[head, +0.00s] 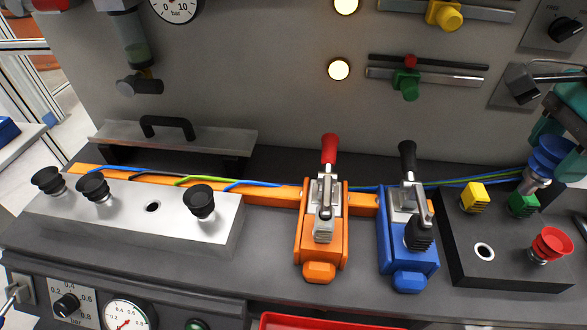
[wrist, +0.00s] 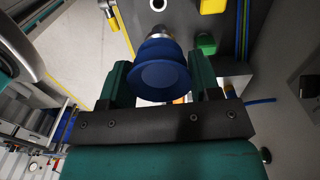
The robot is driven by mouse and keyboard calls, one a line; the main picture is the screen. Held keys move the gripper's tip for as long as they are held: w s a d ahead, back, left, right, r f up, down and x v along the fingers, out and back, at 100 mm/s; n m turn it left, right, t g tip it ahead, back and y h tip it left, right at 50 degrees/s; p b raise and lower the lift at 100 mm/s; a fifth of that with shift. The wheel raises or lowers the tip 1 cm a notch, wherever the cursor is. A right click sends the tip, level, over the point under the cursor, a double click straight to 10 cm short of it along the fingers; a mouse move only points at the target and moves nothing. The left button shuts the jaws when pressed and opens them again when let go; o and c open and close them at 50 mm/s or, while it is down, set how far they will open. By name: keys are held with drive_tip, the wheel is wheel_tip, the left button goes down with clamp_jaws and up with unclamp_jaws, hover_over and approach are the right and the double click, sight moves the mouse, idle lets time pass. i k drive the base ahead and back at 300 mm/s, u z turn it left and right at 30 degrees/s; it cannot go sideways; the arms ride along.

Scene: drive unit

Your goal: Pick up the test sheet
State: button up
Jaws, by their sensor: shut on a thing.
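A flat grey metal plate (head: 225,139) with a black handle (head: 167,125) lies across dark supports at the back left of the bench; I cannot tell if it is the test sheet. No other sheet is clear in either view. My gripper (head: 549,155) is at the right edge of the head view, far from that plate. It is shut on a blue suction cup (wrist: 160,72) with a metal fitting. The cup also shows in the head view (head: 551,156), above the right end of the bench.
An orange toggle clamp (head: 311,240) with a red grip and a blue one (head: 401,260) with a black grip stand mid-bench. A silver block (head: 130,213) holds several black suction cups. A black block (head: 510,266) carries yellow, green and red parts near my gripper.

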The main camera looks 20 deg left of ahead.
sight(168, 133)
drive_tip(key=u, duration=3.6)
drive_tip(key=i, duration=2.05)
drive_tip(key=z, duration=3.45)
